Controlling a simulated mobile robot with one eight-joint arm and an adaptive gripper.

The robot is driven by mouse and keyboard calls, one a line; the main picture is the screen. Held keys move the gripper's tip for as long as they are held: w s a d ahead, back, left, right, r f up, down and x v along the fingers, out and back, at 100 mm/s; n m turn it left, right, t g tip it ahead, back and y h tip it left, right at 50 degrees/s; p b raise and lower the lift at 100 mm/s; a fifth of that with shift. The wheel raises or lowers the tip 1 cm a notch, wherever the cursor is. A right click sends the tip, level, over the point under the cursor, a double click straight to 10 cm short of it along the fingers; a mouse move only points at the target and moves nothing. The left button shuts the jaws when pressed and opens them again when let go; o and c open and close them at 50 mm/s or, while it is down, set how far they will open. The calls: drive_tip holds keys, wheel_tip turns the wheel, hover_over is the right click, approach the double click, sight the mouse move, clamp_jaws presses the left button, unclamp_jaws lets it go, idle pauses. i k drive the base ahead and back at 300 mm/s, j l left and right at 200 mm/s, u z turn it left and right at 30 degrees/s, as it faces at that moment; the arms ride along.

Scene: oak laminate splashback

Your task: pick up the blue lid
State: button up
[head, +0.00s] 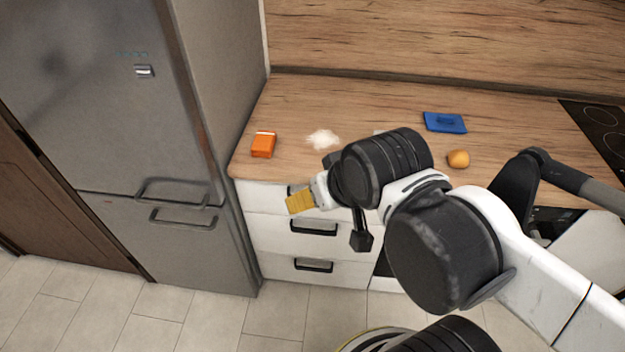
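The blue lid (445,122) lies flat on the wooden counter, towards the back and left of the cooktop. It is rectangular, with a darker raised part in its middle, and is fully in view. My gripper (300,203) is in front of the counter's front edge, by the drawers, well to the left of the lid and apart from it. A yellowish piece shows at its tip. The view does not show whether the fingers are open or shut.
A round orange-brown item (458,158) sits just in front of the lid. An orange box (263,145) and a white crumpled item (322,139) lie further left on the counter (300,100). The black cooktop (602,125) is right; a tall grey fridge (120,120) is left.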

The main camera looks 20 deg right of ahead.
sight(436, 122)
drive_tip(key=z, duration=1.5)
